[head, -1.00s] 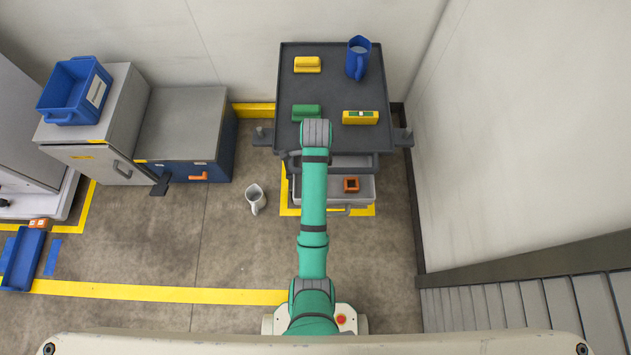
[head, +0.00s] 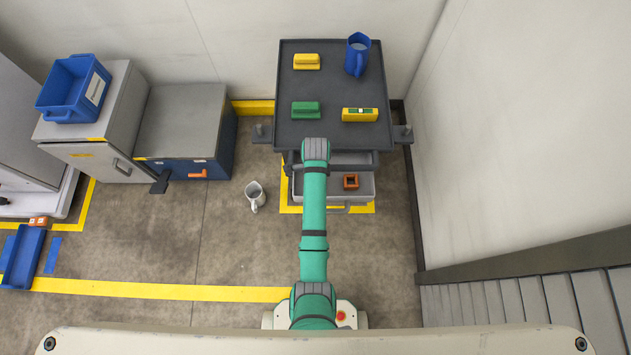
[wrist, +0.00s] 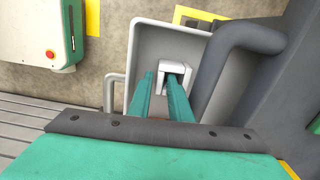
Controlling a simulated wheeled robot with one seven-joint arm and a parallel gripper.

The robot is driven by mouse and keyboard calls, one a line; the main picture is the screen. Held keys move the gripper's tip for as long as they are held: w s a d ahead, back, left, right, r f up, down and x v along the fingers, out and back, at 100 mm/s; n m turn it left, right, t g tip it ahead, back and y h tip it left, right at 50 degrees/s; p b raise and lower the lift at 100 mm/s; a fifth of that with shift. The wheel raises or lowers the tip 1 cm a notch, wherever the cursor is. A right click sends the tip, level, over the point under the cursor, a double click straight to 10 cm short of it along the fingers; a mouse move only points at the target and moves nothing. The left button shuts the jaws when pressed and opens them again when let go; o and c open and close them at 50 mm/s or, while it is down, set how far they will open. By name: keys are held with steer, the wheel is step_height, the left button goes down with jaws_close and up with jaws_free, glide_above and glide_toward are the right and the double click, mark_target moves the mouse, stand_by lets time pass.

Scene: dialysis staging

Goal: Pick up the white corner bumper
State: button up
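The white corner bumper (wrist: 178,66) is a small bracket-shaped piece in the grey drawer of the cart, seen in the wrist view. My gripper (wrist: 161,77) reaches down into the drawer. Its two green fingers stand apart, one on each side of the bumper's left leg, with the right finger by the bracket's opening. I cannot tell whether either finger touches it. In the head view my arm covers the bumper and the gripper.
The drawer (head: 361,196) also holds an orange square block (head: 351,181). The dark cart top (head: 335,93) carries yellow and green pieces and a blue jug (head: 357,55). A dark cart handle (wrist: 245,38) runs close to my gripper. A grey jug (head: 255,196) stands on the floor.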

steer(key=shift+a, duration=0.1)
jaws_close()
steer(key=shift+r, duration=0.1)
